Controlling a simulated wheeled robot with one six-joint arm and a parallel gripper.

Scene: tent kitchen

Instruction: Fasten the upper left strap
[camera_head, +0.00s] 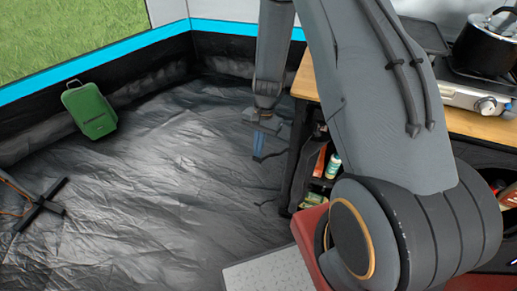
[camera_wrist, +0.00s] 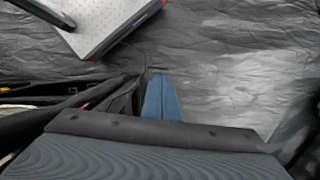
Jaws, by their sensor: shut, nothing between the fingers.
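My gripper (camera_head: 262,143) hangs low over the dark floor, just left of the wooden-topped kitchen unit (camera_head: 468,123). Its blue fingers are together and empty; they also show in the wrist view (camera_wrist: 160,98). A thin dark strap-like strip (camera_head: 268,157) shows by the fingertips in the head view. I cannot tell whether it touches them or whether it is the upper left strap. In the wrist view, dark fabric and bars of the unit (camera_wrist: 122,98) lie just left of the fingers. No buckle or fastening point is clearly visible.
A black pot (camera_head: 487,45) stands on a stove (camera_head: 462,92) on the unit. Bottles (camera_head: 333,165) sit on its shelves. A green case (camera_head: 89,110) leans by the tent wall. A dark crossed frame (camera_head: 40,205) lies at left. The middle floor (camera_head: 165,185) is clear.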

